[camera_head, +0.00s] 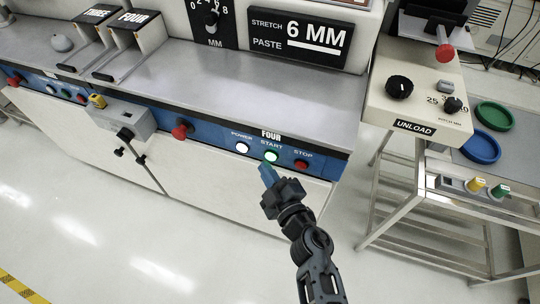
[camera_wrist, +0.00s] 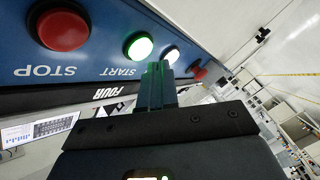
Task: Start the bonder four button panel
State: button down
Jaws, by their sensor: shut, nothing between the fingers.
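The blue panel labelled FOUR (camera_head: 205,134) runs along the bench front. Its white POWER button (camera_head: 242,148) is lit. Its green START button (camera_head: 271,156) glows and also shows in the wrist view (camera_wrist: 139,46). The red STOP button (camera_head: 301,164) is to the right of START and shows large at upper left in the wrist view (camera_wrist: 63,28). My gripper (camera_head: 265,169) is shut and empty, with its tips just below the START button. In the wrist view the tips (camera_wrist: 158,70) lie close beside the green button; I cannot tell whether they touch it.
A red knob (camera_head: 181,130) sticks out left of POWER, and a grey box (camera_head: 122,120) hangs further left. An UNLOAD unit (camera_head: 418,105) and a metal-framed cart stand at right. The floor in front is clear.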

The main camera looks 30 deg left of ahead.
jog(key=shift+s, duration=0.15)
jog(key=s, duration=0.2)
jog(key=s+d+p, duration=0.1)
jog(key=s, duration=0.1)
jog(key=shift+s+d, duration=0.1)
jog(key=shift+s, duration=0.2)
dwell(0.9)
jog(key=s+d+r+m+t+h, duration=0.1)
jog(key=s+d+m+t+h, duration=0.35)
jog(key=d, duration=0.85)
jog(key=s+d+r+m+t+h, duration=0.1)
jog(key=s+d+r+m+h, duration=0.1)
jog(key=s+d+m, duration=0.75)
jog(key=s+d+r+m+h, duration=0.3)
jog(key=s+d+r, duration=0.3)
jog(key=d+r, duration=0.2)
jog(key=s+d+r+m+h, duration=0.4)
jog(key=s+d+r+h, duration=0.1)
jog(key=d+r, duration=0.4)
jog(key=shift+s+d+m, duration=0.3)
jog(key=shift+s+d, duration=0.45)
jog(key=shift+d, duration=0.4)
